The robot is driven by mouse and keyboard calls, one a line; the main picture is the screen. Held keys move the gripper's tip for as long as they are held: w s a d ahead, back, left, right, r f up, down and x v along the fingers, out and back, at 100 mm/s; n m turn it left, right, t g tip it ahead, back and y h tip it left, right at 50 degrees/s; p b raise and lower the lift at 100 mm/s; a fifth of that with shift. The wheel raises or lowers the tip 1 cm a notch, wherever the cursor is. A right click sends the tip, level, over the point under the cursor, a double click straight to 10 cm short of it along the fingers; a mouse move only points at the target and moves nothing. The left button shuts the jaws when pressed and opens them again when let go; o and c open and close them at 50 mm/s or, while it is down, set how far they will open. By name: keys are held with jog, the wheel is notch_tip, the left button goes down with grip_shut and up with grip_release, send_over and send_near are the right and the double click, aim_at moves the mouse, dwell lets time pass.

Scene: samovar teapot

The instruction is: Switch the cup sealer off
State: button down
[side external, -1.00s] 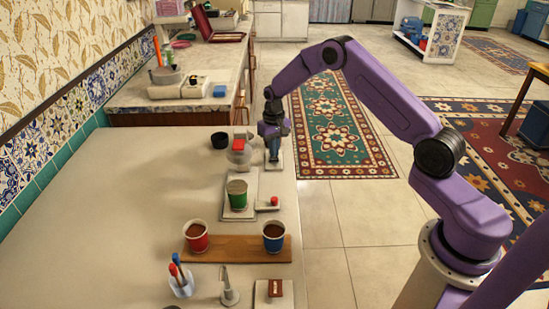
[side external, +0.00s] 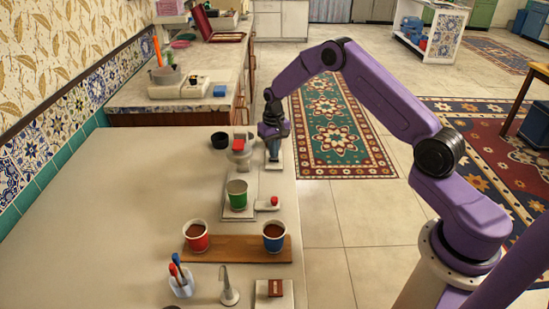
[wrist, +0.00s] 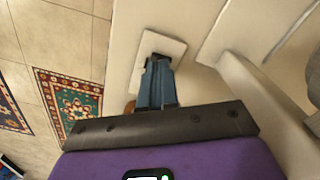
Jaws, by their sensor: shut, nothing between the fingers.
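The cup sealer (side external: 239,157) appears to be the pale machine with a red top near the table's far right. A green cup (side external: 238,197) stands upright on a pale base in front of it. A small pale switch plate (side external: 277,167) lies right of the machine, near the table edge; it also shows in the wrist view (wrist: 174,48). My gripper (side external: 274,157) is shut and empty, pointing down over this plate. In the wrist view my fingertips (wrist: 157,62) are over the plate, at a dark part they largely cover. I cannot tell whether they touch it or how the switch is set.
A plate with a red button (side external: 274,201) lies beside the green cup. Red (side external: 196,236) and blue (side external: 274,236) cups stand on a wooden board (side external: 235,250). A pen holder (side external: 181,285), a faucet-like stand (side external: 229,291) and a brown switch (side external: 275,288) are nearer. The table's left is clear.

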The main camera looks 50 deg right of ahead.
jog(key=shift+f, duration=0.75)
dwell(0.5)
jog(key=shift+r, duration=3.5)
